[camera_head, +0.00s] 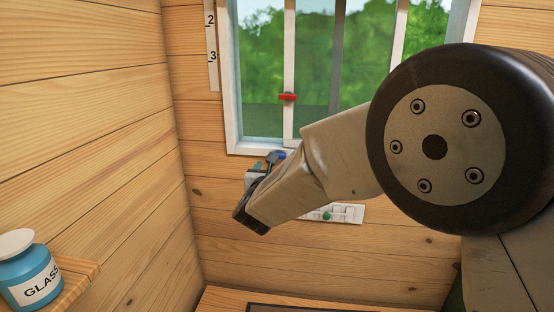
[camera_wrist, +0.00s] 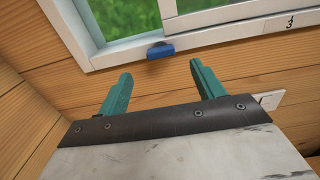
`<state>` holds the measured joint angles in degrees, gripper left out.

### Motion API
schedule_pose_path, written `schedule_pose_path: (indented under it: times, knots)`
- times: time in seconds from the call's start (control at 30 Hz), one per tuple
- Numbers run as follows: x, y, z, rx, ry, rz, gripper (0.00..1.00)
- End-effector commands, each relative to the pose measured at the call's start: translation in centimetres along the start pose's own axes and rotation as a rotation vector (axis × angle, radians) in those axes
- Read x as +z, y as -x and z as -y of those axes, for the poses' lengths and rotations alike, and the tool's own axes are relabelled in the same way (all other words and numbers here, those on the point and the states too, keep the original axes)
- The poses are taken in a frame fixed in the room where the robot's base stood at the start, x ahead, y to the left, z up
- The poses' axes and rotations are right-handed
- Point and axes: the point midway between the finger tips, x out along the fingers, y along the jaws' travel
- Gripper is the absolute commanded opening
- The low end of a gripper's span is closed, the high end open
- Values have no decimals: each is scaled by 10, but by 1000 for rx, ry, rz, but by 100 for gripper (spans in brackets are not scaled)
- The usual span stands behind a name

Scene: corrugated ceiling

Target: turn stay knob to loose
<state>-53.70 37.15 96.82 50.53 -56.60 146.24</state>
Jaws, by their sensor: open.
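A blue knob-like piece (camera_wrist: 160,51) sits on the lower window frame in the wrist view. It also shows in the head view (camera_head: 275,156), partly behind my gripper. I cannot tell for certain that it is the stay knob, nor read its setting. My gripper (camera_wrist: 161,69) has two teal fingers spread wide, with nothing between them. The blue piece lies beyond the fingertips, between them in the picture and apart from them. In the head view my gripper (camera_head: 263,169) is below the window's lower left part, mostly hidden by my arm.
A red piece (camera_head: 288,97) is on the window's upright bar. A white plate with a green knob (camera_head: 327,216) is on the wall below, partly behind my arm. A blue jar marked GLASS (camera_head: 34,272) stands on a shelf at left. A plank wall (camera_head: 80,120) bounds the left.

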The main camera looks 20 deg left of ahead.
Motion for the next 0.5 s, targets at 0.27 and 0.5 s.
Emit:
schedule_pose_path:
  times: [0.27,0.5]
  knots:
    - [-1,-42,1,-4,-3,1,67]
    - [-1,-70,1,-2,-1,0,67]
